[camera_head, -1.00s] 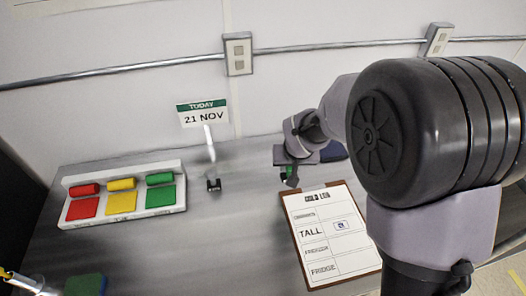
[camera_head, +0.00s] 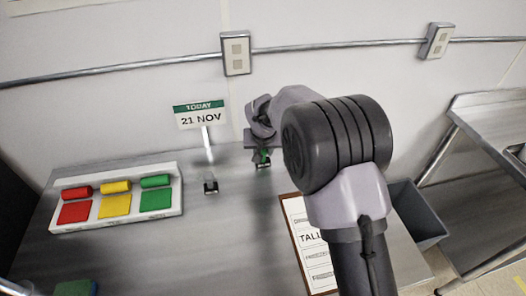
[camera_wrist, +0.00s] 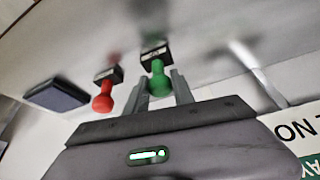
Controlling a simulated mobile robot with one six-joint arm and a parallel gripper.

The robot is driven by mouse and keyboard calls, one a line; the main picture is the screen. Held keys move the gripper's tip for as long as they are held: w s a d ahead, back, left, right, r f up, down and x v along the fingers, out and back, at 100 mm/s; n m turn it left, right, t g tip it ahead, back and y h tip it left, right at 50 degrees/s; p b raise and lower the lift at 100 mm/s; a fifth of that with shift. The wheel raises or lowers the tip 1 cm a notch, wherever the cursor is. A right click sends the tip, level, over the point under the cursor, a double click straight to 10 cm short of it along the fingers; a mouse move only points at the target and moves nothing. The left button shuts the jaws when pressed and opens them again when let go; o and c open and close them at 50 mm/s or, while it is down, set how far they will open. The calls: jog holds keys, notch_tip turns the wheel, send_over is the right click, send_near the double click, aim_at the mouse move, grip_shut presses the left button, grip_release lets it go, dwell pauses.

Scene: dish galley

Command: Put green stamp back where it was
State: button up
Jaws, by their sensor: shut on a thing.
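My gripper (camera_head: 263,153) is shut on the green stamp (camera_wrist: 159,78), with one finger on each side of its handle. In the wrist view the stamp's dark block with a pale label points away from my gripper. The green stamp also shows small in the head view (camera_head: 265,158), near the back of the counter. I cannot tell whether it touches the counter. A red stamp (camera_wrist: 104,94) stands beside it in the wrist view, apart from my fingers. My arm hides the red stamp in the head view.
A white tray (camera_head: 124,219) with red, yellow and green pads lies at left. A date sign (camera_head: 200,114) on a post stands at the back. A clipboard (camera_head: 296,232) is partly behind my arm. A dark blue block (camera_wrist: 57,95) lies past the red stamp. A grey bin (camera_head: 420,215) is at right.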

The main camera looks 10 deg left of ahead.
jog(key=o, duration=1.1)
jog(key=shift+f, duration=0.15)
jog(key=shift+c, duration=0.2)
jog(key=shift+r+p, duration=0.35)
jog(key=p+v, duration=0.3)
jog(key=v, duration=0.9)
jog(key=s+d+r+m, duration=0.3)
jog(key=s+d+r, duration=0.3)
jog(key=d+r, duration=0.4)
jog(key=s+d+r+m, duration=0.2)
jog(key=s+d+r, duration=0.2)
jog(key=s+d, duration=0.85)
jog(key=s+d+f+m+t, duration=0.1)
jog(key=s+f+m, duration=0.1)
jog(key=s, duration=0.9)
jog(key=shift+d+y, duration=0.25)
jog(key=shift+y, duration=0.15)
